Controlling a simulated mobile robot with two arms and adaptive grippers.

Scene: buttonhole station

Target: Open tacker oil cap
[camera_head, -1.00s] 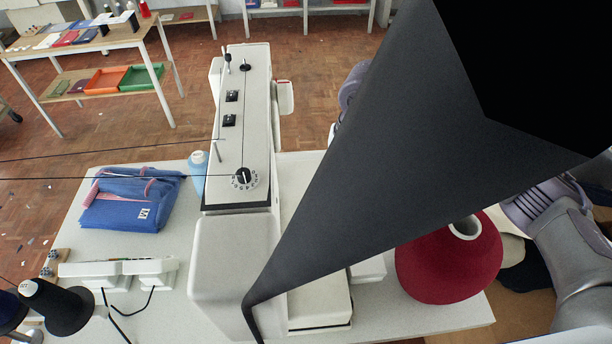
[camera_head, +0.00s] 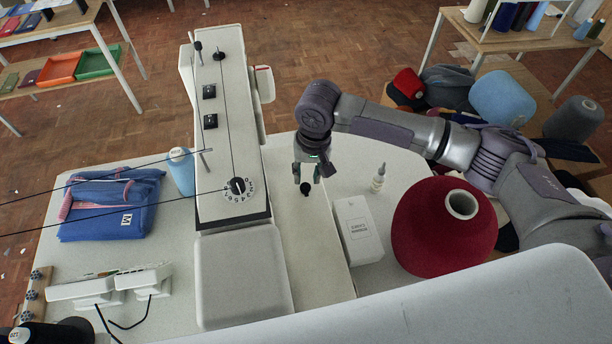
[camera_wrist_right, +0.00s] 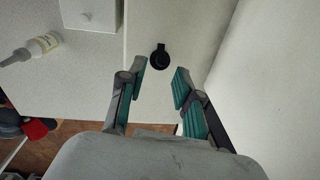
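The black oil cap (camera_head: 306,188) is a small round knob on the pale bed of the white sewing machine (camera_head: 236,150). In the right wrist view the cap (camera_wrist_right: 160,58) has a short tab at its top and sits on the bed just beyond the fingertips. My right gripper (camera_head: 308,178) points down over the cap in the head view. In the wrist view its teal-padded fingers (camera_wrist_right: 160,78) are spread apart with nothing between them. The fingers appear apart from the cap. My left gripper is not in view.
A small white box (camera_head: 358,230), a dropper bottle (camera_head: 378,178) and a big red thread cone (camera_head: 444,226) stand right of the machine bed. The machine's tall body borders the bed.

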